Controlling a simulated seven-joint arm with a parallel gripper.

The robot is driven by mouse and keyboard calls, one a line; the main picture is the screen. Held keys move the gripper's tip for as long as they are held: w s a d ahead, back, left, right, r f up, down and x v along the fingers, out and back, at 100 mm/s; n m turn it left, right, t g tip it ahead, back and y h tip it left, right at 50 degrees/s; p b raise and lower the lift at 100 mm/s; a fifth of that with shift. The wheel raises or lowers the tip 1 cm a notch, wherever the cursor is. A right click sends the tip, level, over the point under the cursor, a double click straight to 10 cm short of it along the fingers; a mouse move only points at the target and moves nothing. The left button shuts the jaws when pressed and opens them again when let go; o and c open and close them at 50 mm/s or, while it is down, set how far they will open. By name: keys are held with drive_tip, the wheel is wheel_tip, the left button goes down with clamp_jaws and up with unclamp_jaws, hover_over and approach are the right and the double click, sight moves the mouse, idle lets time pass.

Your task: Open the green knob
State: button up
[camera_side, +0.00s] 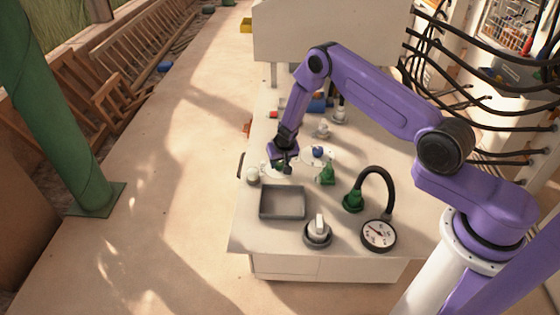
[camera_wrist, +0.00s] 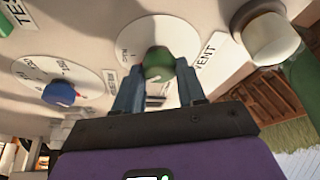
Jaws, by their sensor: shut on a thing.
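The green knob (camera_wrist: 158,62) sits on a round white dial plate (camera_wrist: 172,32) marked OPEN, beside a VENT label. My gripper (camera_wrist: 157,80) is shut on the green knob, with one finger on each side of it. In the side view my gripper (camera_side: 284,160) reaches down to the dial plate near the left edge of the white bench, and it hides most of the knob.
A blue knob (camera_wrist: 59,93) on its own dial is beside it, also seen in the side view (camera_side: 318,152). A white round knob (camera_wrist: 270,38) stands close on the other side. A grey tray (camera_side: 282,202), a green fitting (camera_side: 327,174) and a pressure gauge (camera_side: 379,234) are nearby on the bench.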

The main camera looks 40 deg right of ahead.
drive_tip(key=shift+w+a+m+g+h, duration=0.1)
drive_tip(key=shift+m+g+h, duration=0.35)
drive_tip(key=shift+m, duration=1.2)
drive_tip(key=shift+a+m+g+h, duration=0.1)
drive_tip(key=shift+m+g+h, duration=0.3)
drive_tip(key=shift+m, duration=1.25)
drive_tip(key=shift+d, duration=0.1)
drive_tip(key=o, duration=1)
drive_tip(key=shift+h, duration=0.25)
drive_tip(key=v, duration=1.7)
drive_tip(key=shift+r, duration=0.25)
